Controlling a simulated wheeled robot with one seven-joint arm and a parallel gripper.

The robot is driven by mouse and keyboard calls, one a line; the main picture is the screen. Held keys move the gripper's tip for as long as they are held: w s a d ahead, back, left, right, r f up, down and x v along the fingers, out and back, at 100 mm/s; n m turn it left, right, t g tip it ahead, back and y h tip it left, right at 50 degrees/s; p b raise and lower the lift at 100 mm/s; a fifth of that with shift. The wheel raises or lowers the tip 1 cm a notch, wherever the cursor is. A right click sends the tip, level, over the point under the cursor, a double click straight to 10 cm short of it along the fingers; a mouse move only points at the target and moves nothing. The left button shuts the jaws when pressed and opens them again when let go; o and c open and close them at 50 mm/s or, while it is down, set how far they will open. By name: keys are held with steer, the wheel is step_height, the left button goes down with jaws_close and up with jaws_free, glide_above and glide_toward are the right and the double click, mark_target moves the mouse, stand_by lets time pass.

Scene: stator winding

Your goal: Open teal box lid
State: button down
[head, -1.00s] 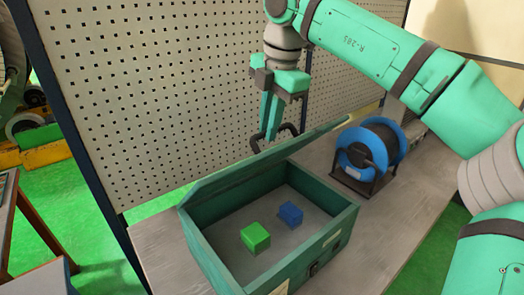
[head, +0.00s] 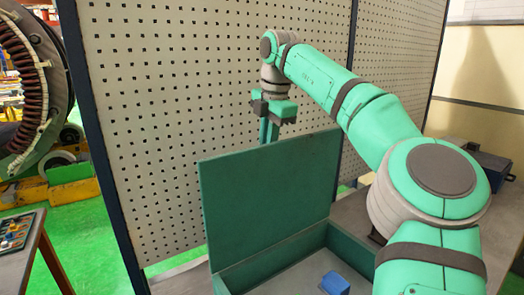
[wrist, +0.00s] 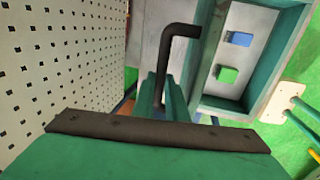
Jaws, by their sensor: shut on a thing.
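The teal box (head: 352,246) stands on the bench with its lid (head: 262,200) raised to about upright at the back. My gripper (head: 269,132) is behind the lid's upper edge, which hides the fingertips in the head view. In the wrist view, my gripper (wrist: 158,92) is shut on the black bent handle (wrist: 172,45) of the lid. The lid (wrist: 204,62) shows there nearly edge-on, beside the open box (wrist: 285,58). A blue block (head: 336,284) lies in the box, and a green block (wrist: 228,74) shows beside it in the wrist view.
A perforated panel (head: 160,130) stands close behind the lid and my gripper. A side table (head: 38,255) with a tray of small items (head: 15,230) is at the left. A large coil ring (head: 40,100) stands beyond it.

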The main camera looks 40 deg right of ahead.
steer(key=shift+w+a+f, duration=0.2)
steer(key=shift+w, duration=0.1)
steer(key=shift+d, duration=0.15)
